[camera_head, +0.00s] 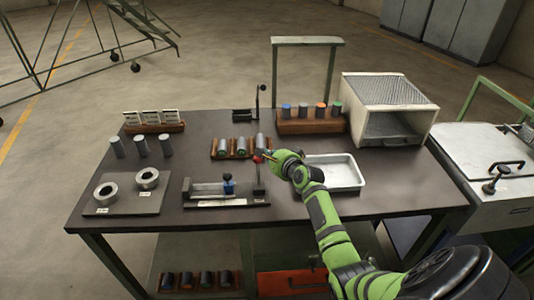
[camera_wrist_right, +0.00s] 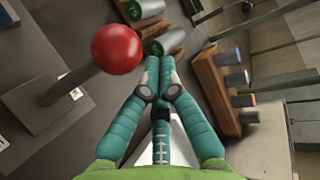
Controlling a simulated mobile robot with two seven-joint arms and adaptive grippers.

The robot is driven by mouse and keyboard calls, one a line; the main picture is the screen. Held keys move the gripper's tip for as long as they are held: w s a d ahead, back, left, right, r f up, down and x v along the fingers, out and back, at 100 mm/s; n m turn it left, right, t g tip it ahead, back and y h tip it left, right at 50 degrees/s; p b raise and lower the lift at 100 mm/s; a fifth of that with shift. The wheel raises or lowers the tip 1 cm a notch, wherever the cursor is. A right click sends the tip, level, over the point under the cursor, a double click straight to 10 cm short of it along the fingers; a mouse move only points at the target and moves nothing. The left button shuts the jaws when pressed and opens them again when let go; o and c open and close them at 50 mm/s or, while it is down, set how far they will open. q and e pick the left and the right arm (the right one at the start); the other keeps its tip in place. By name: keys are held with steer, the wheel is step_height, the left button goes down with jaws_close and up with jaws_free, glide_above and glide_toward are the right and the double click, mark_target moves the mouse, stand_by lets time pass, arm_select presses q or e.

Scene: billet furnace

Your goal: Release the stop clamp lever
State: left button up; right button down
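The stop clamp lever (camera_head: 258,178) stands upright on the measuring fixture (camera_head: 225,202) near the table's front, topped by a red ball knob (camera_head: 257,159). In the right wrist view the red knob (camera_wrist_right: 117,49) is large and close, left of the fingertips and apart from them. My right gripper (camera_head: 268,156) is just right of the knob in the head view. In the wrist view its teal fingers (camera_wrist_right: 159,62) come together at the tips with nothing visible between them. My left gripper is not in view.
A wooden rack with several billets (camera_head: 240,147) lies just behind the gripper. A white tray (camera_head: 347,187) sits under my right arm. A billet rack (camera_head: 310,127) and mesh-topped furnace box (camera_head: 428,108) stand behind. Rings on a plate (camera_head: 119,210) lie left.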

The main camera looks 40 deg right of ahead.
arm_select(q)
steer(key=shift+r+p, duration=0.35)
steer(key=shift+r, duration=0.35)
arm_select(e)
steer(key=shift+s+a+r, duration=0.4)
steer(key=shift+s+a, duration=0.1)
steer(key=shift+a, duration=0.25)
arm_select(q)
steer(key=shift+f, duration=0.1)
